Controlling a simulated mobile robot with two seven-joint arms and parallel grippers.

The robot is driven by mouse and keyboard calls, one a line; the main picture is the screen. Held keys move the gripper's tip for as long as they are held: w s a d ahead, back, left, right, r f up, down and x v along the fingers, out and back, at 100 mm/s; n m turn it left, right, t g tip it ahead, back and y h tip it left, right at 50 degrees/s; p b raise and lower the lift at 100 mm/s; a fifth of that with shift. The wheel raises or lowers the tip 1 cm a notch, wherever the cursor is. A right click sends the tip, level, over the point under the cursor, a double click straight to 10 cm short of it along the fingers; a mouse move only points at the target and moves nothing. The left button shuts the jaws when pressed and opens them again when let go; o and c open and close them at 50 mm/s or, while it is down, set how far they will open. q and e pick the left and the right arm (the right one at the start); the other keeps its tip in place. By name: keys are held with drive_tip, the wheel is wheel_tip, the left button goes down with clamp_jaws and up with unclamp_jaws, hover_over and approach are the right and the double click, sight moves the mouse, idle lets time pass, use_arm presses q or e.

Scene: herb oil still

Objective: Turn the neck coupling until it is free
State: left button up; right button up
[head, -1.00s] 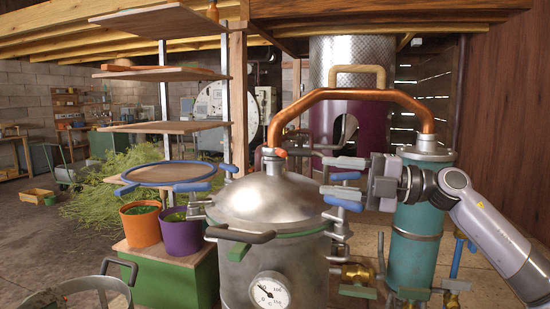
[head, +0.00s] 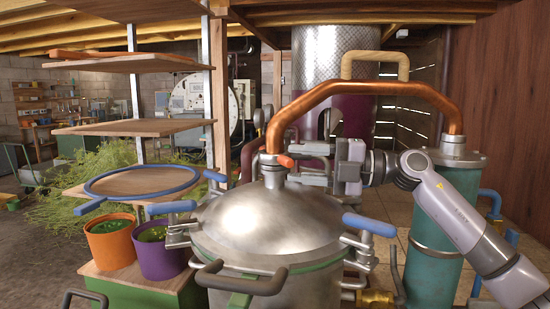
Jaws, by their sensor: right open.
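The neck coupling (head: 272,170) sits on top of the domed metal lid (head: 268,222), where the copper pipe (head: 310,97) comes down. An orange lug (head: 285,160) sticks out from the coupling's right side. My right gripper (head: 303,165) comes in from the right with its fingers pointing left at the coupling. Its jaws are open, and the fingertips are close to the orange lug. I cannot tell whether they touch it. My left gripper is not in view.
A blue ring (head: 141,199) lies on a shelf at left, above orange (head: 111,240) and purple (head: 160,255) pots.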

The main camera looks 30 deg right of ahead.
sight(281, 162)
drive_tip(key=p+x, duration=0.1)
drive_tip(key=x, duration=0.4)
clamp_jaws()
